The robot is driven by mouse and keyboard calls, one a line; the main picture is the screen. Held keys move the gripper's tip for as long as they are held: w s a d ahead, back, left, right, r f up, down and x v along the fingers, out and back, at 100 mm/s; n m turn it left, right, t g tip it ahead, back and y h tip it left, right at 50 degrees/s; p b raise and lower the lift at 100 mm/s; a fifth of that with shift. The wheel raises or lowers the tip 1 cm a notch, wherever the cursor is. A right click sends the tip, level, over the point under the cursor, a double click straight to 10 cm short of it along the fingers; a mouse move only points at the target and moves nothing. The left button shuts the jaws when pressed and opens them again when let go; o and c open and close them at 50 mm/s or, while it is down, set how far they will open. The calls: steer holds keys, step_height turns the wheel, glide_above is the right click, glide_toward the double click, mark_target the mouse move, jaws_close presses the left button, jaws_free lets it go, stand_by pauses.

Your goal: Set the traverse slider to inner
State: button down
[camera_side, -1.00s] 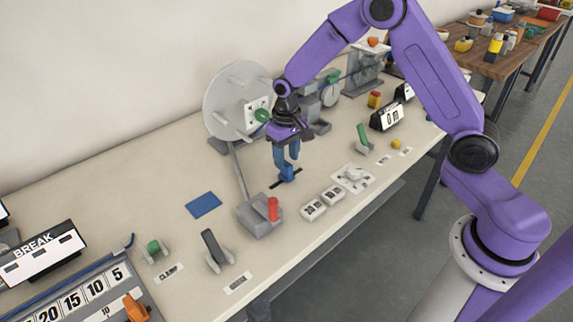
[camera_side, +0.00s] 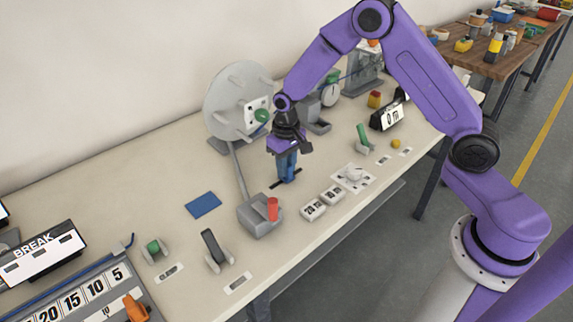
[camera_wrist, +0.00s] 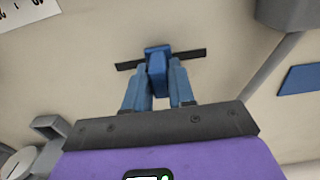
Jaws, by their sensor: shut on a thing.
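The traverse slider is a blue knob on a thin black slot in the table top. In the wrist view the blue knob (camera_wrist: 157,58) stands near the middle of the black slot (camera_wrist: 190,56). The slot also shows in the side view (camera_side: 277,184). My gripper (camera_side: 287,176) points down at the slot, with its blue fingers shut on the knob. In the wrist view the fingers (camera_wrist: 157,88) lie on either side of the knob. The knob is largely hidden by the fingers in the side view. I cannot read any inner or outer mark by the slot.
A grey block with a red lever (camera_side: 272,208) stands close in front of the slot. White labelled buttons (camera_side: 314,209) lie to its right. A round disc (camera_side: 237,100) with pegs stands behind, and a blue pad (camera_side: 203,205) lies on the left. Bare table surrounds the slot.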

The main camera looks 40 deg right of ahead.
mark_target(271, 188)
steer(key=shift+a, duration=2.75)
steer(key=c, duration=1)
jaws_free()
steer(key=shift+a, duration=0.15)
steer(key=shift+c, duration=0.2)
steer(key=shift+d+r, duration=0.15)
steer(key=shift+d, duration=0.05)
steer(key=shift+r, duration=0.35)
step_height(271, 188, up, 16)
steer(key=shift+r, duration=0.25)
steer(key=shift+s+a, duration=0.1)
steer(key=shift+s, duration=0.05)
